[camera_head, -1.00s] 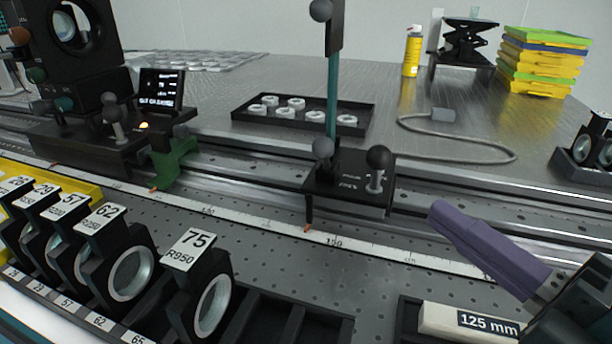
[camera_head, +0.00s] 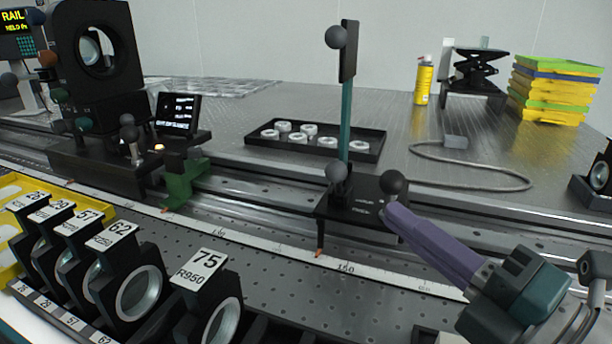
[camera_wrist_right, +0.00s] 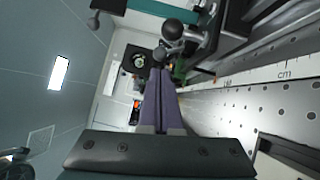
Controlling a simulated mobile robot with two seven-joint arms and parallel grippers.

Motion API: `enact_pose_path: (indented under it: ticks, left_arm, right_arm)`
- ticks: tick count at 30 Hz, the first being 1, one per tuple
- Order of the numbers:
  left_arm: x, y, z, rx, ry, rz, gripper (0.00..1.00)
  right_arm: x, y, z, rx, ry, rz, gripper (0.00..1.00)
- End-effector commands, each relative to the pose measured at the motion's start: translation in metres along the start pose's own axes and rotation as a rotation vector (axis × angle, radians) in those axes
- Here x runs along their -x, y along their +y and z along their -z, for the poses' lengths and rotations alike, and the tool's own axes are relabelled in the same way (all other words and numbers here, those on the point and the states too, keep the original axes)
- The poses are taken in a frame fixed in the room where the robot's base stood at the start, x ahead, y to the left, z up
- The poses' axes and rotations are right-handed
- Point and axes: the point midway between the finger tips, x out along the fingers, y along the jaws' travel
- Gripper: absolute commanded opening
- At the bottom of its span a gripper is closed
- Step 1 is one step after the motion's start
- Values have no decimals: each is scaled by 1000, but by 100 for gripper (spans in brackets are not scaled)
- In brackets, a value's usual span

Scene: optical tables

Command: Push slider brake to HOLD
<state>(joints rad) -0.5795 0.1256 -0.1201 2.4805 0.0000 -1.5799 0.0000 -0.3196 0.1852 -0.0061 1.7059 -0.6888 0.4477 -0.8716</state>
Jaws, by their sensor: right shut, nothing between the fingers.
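The slider (camera_head: 360,203) is a black block on the rail, with a teal post (camera_head: 346,115) standing on it. Its brake lever has a dark ball knob (camera_head: 394,182) on the block's right side; another grey ball knob (camera_head: 336,173) sits at the left, by the post. My right gripper (camera_head: 390,212) is shut and empty, its purple fingers pointing left with the tips at or just below the right knob. Contact cannot be told. In the right wrist view the closed fingers (camera_wrist_right: 158,100) point toward a dark ball knob (camera_wrist_right: 172,29). The left gripper is not in view.
A scale strip (camera_head: 265,240) runs along the rail's front. Numbered lens holders (camera_head: 205,285) stand at the front left. A black tray (camera_head: 315,142) with white rings lies behind the slider. A grey cable (camera_head: 470,177) lies at right. A green-based carriage (camera_head: 184,185) sits farther left.

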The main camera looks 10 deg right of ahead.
Motion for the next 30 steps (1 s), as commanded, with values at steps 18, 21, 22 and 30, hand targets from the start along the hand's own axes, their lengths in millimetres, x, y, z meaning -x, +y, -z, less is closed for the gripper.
enact_pose_path:
  ticks: [18,21,22,30]
  left_arm:
    - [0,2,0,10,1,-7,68]
    - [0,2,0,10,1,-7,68]
    - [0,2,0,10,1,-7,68]
    - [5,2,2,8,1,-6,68]
  right_arm:
    - [-70,0,0,-1,-1,0,0]
    - [-70,0,0,-1,-1,1,0]
    - [-70,0,0,-1,-1,1,0]
    - [-70,2,-1,-12,0,10,0]
